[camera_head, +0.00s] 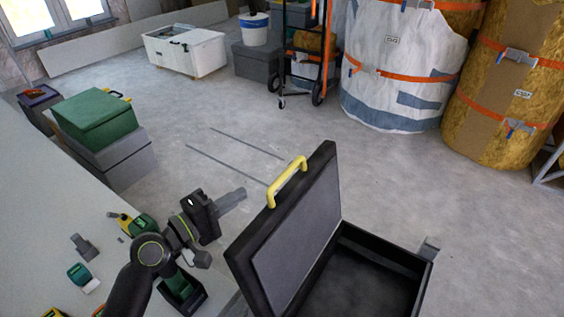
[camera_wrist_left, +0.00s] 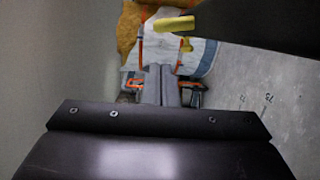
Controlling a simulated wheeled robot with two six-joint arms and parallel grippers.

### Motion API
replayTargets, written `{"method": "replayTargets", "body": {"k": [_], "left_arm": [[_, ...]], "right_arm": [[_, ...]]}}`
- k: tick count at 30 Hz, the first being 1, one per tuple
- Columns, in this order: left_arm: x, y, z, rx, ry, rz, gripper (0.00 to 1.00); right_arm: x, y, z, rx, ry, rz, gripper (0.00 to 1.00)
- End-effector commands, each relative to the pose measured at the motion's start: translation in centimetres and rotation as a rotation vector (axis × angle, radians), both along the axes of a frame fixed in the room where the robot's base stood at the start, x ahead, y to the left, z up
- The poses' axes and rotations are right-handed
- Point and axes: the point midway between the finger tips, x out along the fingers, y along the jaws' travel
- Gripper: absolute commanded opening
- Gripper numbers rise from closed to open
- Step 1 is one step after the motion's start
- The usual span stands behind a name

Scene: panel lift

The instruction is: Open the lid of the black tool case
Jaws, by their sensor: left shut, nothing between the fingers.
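The black tool case (camera_head: 382,245) stands at the bottom of the head view, with its lid (camera_head: 298,232) raised steeply and its dark inside showing. The yellow handle (camera_head: 287,182) is on the lid's upper edge. My left gripper (camera_head: 236,197) is shut and empty, left of the lid and apart from it. In the left wrist view its fingers (camera_wrist_left: 161,88) are together, and the yellow handle (camera_wrist_left: 175,24) shows above them beside a dark edge. My right gripper cannot be made out.
A white bin (camera_head: 186,50), a hand truck (camera_head: 318,60) and wrapped yellow rolls (camera_head: 515,80) stand behind. The floor between is mostly clear.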

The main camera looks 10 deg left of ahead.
Motion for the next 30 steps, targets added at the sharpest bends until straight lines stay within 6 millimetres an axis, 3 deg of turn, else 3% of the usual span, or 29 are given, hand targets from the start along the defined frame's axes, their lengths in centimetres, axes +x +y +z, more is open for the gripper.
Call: {"method": "replayTargets", "body": {"k": [5, 19, 30], "left_arm": [[1.0, -0.7, 0.1, -0.011, -0.001, 0.0, 0.0], [7.2, -5.3, 0.0, -0.007, 0.0, -0.001, 0.0], [8.1, -5.9, 0.1, -0.004, 0.001, 0.0, 0.0]], "right_arm": [[-0.1, 0.0, 0.0, 0.002, 0.0, 0.0, 0.48], [0.2, 0.2, 0.5, 0.011, -0.024, 0.002, 0.48], [0.2, 0.3, 0.6, 0.013, -0.028, 0.003, 0.48]]}}
